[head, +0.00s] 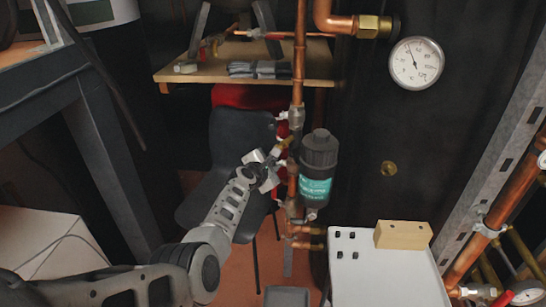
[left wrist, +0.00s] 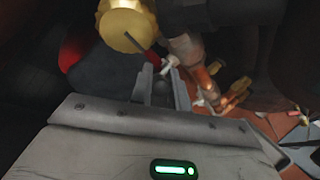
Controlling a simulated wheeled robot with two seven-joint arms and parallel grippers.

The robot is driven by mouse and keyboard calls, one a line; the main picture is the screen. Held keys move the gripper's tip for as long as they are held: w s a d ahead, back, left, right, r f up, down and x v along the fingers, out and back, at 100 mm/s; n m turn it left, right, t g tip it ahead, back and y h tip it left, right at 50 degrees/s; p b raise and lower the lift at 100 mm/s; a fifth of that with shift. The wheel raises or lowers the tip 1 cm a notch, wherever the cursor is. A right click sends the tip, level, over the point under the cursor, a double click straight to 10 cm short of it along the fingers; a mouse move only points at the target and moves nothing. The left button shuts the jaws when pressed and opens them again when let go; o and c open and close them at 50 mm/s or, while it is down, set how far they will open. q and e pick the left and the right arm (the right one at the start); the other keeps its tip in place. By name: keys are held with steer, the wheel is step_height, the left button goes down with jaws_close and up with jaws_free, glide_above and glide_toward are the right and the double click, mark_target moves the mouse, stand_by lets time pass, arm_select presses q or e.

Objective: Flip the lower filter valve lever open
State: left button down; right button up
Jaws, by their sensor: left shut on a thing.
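The filter (head: 317,165) is a dark canister with a teal label, upright beside a vertical copper pipe (head: 299,60). Valve fittings (head: 300,213) sit on the pipework below it. My left gripper (head: 270,176) reaches in from the left and is just left of the pipe, at about the filter's height. In the left wrist view the jaws (left wrist: 160,88) are closed around a small pale lever (left wrist: 168,65) beside a copper pipe (left wrist: 186,50). The jaws hide part of the lever, and I cannot tell its exact angle. My right gripper is not in view.
A brass round part (left wrist: 125,25) is close to the jaws. A white table (head: 385,275) with a wooden block (head: 403,235) stands at lower right. A dark chair (head: 235,140) and a wooden shelf (head: 215,72) are behind. A round gauge (head: 416,63) hangs at upper right.

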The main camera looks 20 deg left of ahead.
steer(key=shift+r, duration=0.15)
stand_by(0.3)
arm_select(q)
steer(key=c, duration=1.3)
jaws_free()
steer(key=shift+c, duration=0.2)
steer(key=shift+r, duration=0.1)
